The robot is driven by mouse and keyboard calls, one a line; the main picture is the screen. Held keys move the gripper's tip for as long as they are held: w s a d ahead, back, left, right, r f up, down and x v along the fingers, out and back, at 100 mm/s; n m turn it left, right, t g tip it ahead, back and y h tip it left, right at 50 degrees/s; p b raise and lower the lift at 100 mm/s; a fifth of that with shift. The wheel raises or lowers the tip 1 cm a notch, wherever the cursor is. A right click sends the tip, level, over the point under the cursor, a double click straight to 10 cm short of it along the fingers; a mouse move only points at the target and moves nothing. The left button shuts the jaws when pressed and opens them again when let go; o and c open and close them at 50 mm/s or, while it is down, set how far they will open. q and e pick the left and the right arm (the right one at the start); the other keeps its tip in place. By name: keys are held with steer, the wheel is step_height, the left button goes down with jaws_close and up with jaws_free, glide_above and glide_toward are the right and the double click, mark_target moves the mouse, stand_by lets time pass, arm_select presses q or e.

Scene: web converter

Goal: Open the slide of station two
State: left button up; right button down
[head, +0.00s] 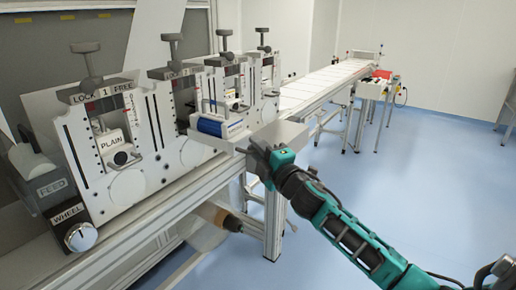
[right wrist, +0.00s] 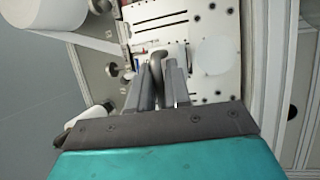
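Station two (head: 178,72) is the second upright white unit along the machine, with a LOCK and 2 label and a dark T-shaped knob on top. A white module with a blue roller (head: 222,125) sits in front of the units on its right. My right gripper (head: 246,151) is low beside this module, its fingers small and partly hidden. In the right wrist view, its two grey fingers (right wrist: 160,85) stand either side of a grey round-ended bar (right wrist: 157,60). I cannot tell whether they press on it. My left gripper is out of view.
Station one (head: 100,100), with a PLAIN module (head: 116,150), stands nearest at left. A WHEEL knob (head: 80,237) is below it. A long white conveyor (head: 320,82) runs to the back. Blue floor (head: 430,160) is clear at right.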

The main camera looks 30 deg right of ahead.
steer(key=c, duration=1.2)
jaws_free()
steer(key=shift+r, duration=0.1)
steer(key=shift+s, duration=0.1)
steer(key=shift+s+f+b, duration=0.2)
steer(key=shift+s+f, duration=0.2)
steer(key=shift+s, duration=1.7)
steer(key=shift+s+f+b, duration=0.2)
steer(key=shift+s+f, duration=0.15)
steer(key=shift+s, duration=1.7)
steer(key=shift+s+f+b, duration=0.2)
steer(key=shift+s+f, duration=0.2)
steer(key=shift+s, duration=1.7)
